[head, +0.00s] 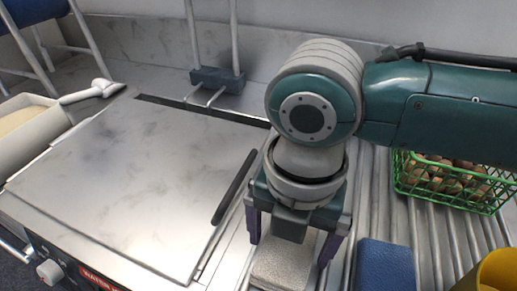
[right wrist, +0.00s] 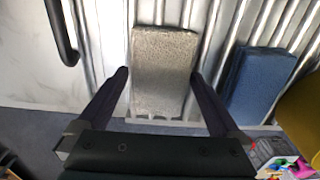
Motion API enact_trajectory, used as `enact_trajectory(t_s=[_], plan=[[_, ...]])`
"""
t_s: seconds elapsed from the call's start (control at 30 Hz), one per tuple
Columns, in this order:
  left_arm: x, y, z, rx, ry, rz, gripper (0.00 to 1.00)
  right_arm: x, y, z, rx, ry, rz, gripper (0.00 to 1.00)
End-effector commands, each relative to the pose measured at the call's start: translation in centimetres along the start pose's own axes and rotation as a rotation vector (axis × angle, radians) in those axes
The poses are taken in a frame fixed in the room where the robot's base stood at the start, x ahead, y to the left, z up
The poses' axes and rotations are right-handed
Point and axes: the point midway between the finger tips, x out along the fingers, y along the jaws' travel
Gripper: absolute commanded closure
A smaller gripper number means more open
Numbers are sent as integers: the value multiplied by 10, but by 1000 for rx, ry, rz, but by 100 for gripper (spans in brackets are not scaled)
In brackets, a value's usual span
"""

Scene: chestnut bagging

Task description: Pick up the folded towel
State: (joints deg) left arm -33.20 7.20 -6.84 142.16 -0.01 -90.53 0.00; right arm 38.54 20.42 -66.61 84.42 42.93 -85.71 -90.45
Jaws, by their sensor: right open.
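A folded beige-grey towel (head: 283,268) lies on the ribbed metal surface at the bottom middle of the head view. It also shows in the right wrist view (right wrist: 163,60), upright in the picture. My right gripper (head: 291,250) is above it with its fingers spread, one on each side of the towel. In the right wrist view the open fingers (right wrist: 160,76) straddle its near part, and nothing is held. Whether the fingers touch the towel cannot be told. My left gripper is not in view.
A blue folded cloth or block (head: 384,267) lies to the right of the towel. A green basket (head: 452,200) of chestnuts and a yellow container (head: 497,272) stand farther right. A flat metal lid with a black handle (head: 233,187) is on the left.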

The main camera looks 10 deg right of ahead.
Motion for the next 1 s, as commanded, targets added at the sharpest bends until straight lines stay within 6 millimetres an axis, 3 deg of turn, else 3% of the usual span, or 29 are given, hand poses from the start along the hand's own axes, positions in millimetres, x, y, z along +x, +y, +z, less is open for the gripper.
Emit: enact_trajectory(t_s=[0.1,0.8,1.0], plan=[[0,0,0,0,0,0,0,0,0,0,0,0,0,2],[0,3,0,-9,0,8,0,-1,0,0,1,0,0,81],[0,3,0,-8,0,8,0,-2,0,0,1,0,0,83]])
